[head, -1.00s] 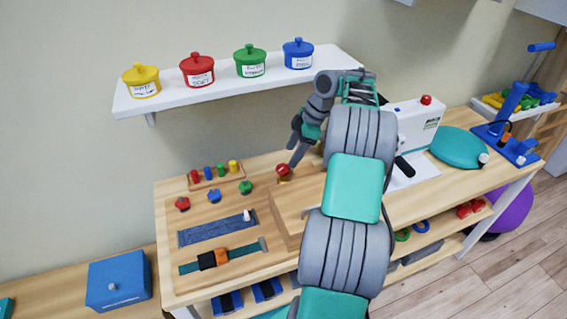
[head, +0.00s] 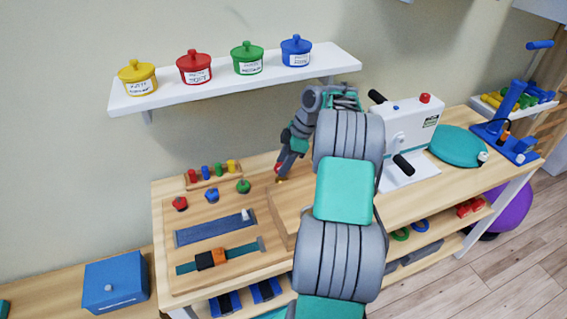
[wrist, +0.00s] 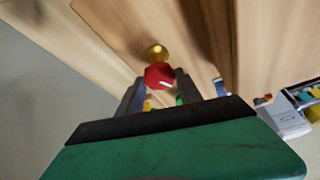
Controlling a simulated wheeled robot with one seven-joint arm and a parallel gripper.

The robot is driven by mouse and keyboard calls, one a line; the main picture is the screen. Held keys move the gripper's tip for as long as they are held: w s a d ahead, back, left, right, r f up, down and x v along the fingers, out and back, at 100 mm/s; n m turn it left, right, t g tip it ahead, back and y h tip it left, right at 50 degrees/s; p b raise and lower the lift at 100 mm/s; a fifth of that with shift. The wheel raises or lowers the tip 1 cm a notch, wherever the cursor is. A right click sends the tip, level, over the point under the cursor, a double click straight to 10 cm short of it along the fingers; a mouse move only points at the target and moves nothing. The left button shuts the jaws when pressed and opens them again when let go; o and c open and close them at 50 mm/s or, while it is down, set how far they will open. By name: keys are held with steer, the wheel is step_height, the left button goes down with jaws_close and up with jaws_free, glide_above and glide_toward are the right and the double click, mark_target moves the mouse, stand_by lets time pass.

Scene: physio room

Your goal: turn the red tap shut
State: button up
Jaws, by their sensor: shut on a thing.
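The red tap (wrist: 158,77) shows in the wrist view between my gripper's two fingers, with a brass-coloured part (wrist: 157,54) just beyond it. In the head view only a small red edge of the tap (head: 277,167) shows, at the back of the wooden workbench. My gripper (head: 282,174) reaches down onto it and hides most of it. My gripper also shows in the wrist view (wrist: 168,92), closed on the red tap. How far the tap is turned cannot be told.
A wooden board (head: 185,278) left of my arm carries red (head: 180,203), blue (head: 212,195) and green (head: 243,186) knobs and two straps. A white machine (head: 410,130) with black handles stands close on the right. A white shelf (head: 200,88) with coloured pots hangs above.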

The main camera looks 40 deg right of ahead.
steer(key=c, duration=0.6)
steer(key=shift+f+m+b, duration=0.1)
steer(key=shift+m+b, duration=0.3)
steer(key=shift+b, duration=0.05)
